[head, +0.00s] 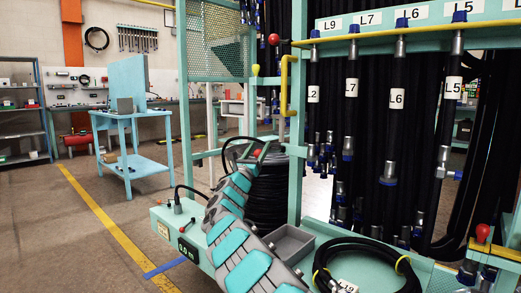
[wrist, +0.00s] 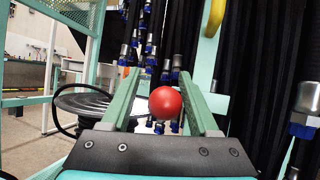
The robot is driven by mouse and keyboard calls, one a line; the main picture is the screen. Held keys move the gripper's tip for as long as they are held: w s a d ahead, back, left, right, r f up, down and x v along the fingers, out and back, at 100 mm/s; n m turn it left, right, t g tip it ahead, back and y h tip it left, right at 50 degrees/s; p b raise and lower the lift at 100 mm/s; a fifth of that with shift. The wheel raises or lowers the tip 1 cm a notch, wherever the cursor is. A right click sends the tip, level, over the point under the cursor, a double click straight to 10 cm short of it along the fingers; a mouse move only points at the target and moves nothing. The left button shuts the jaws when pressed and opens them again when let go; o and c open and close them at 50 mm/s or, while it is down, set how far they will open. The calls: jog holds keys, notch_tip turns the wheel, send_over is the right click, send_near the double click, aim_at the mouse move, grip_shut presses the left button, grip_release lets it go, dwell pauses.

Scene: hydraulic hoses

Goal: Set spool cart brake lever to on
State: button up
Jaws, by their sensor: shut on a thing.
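My gripper (head: 262,151) is at the end of my grey and teal arm, beside the black hose spool (head: 280,200). In the wrist view, its two green fingers (wrist: 161,78) stand on either side of a red ball knob (wrist: 166,103), shut on it. The knob also shows in the head view (head: 256,154), partly covered by the gripper. It appears to be the spool cart brake lever's knob; the lever's shaft is hidden, so its on or off position cannot be told. The spool's round flange (wrist: 82,103) shows left of the fingers in the wrist view.
Labelled black hoses (head: 391,120) hang from a teal rack at the right. A yellow handle (head: 284,85) is on the rack post. A coiled hose (head: 372,243) and a grey tray (head: 290,243) lie in front. Open floor (head: 45,225) is at the left.

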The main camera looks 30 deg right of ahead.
jog(key=o, duration=0.3)
jog(key=shift+a, duration=0.15)
jog(key=shift+d, duration=0.2)
